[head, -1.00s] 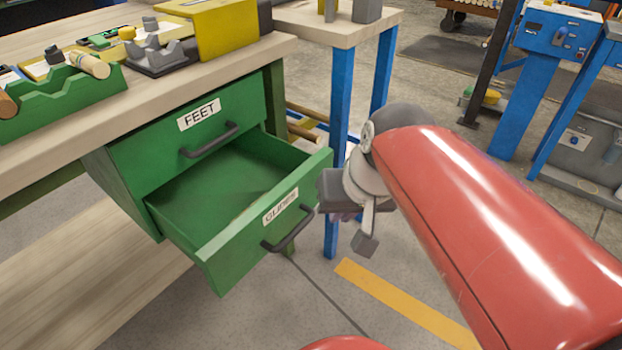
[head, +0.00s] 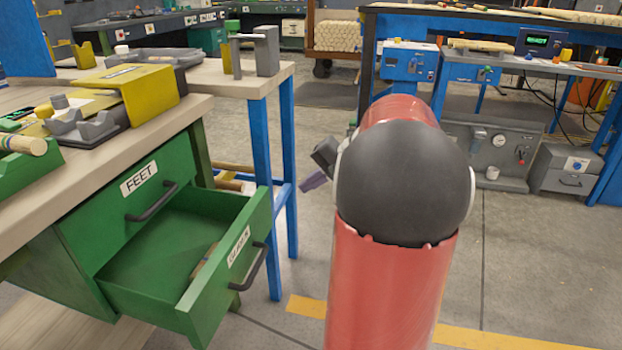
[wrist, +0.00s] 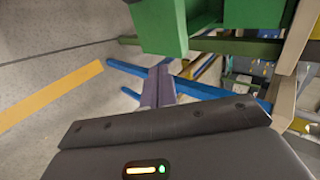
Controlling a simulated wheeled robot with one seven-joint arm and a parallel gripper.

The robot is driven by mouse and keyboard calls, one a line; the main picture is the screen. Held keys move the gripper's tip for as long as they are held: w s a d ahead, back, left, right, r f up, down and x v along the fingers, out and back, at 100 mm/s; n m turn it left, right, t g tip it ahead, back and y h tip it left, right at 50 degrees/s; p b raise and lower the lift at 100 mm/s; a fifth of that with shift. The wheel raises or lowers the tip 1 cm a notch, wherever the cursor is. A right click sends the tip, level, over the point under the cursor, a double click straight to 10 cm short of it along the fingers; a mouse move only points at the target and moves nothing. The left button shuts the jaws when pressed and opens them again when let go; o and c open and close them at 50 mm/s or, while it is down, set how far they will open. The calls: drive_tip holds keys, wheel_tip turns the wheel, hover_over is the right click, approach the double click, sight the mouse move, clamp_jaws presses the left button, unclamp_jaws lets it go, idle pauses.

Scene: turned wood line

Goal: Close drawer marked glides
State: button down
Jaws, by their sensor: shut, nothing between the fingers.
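The green drawer marked GLIDES (head: 238,268) is pulled well out below the FEET drawer (head: 150,190), which is shut. Its dark bar handle (head: 249,268) is on the front panel. A small brownish piece (head: 204,260) lies inside. My gripper (head: 314,181) is to the right of the drawer front, apart from it, partly hidden behind my arm. In the wrist view its purple-grey fingers (wrist: 158,87) are together and empty. Green bodywork (wrist: 163,25) shows beyond the fingertips; I cannot tell which part it is.
The wooden workbench top (head: 185,112) above the drawers holds a yellow box (head: 135,90) and fixtures. A blue-legged side table (head: 264,180) stands just behind the drawer. Open floor with a yellow line (head: 480,338) lies to the right. Blue machines (head: 408,65) stand farther back.

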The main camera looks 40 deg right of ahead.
sight(265, 199)
drive_tip(key=shift+w+a+f+p, duration=0.1)
drive_tip(key=shift+w+a+f, duration=0.55)
drive_tip(key=shift+w+a, duration=0.35)
drive_tip(key=shift+w+a+f+p, duration=0.1)
drive_tip(key=shift+w+a+f, duration=0.55)
drive_tip(key=shift+w, duration=0.5)
drive_tip(key=shift+w+a+f+p, duration=0.1)
drive_tip(key=shift+w+a+f, duration=0.55)
drive_tip(key=shift+w+a, duration=0.35)
drive_tip(key=shift+w+d, duration=0.1)
drive_tip(key=w+a, duration=1)
drive_tip(key=w, duration=0.3)
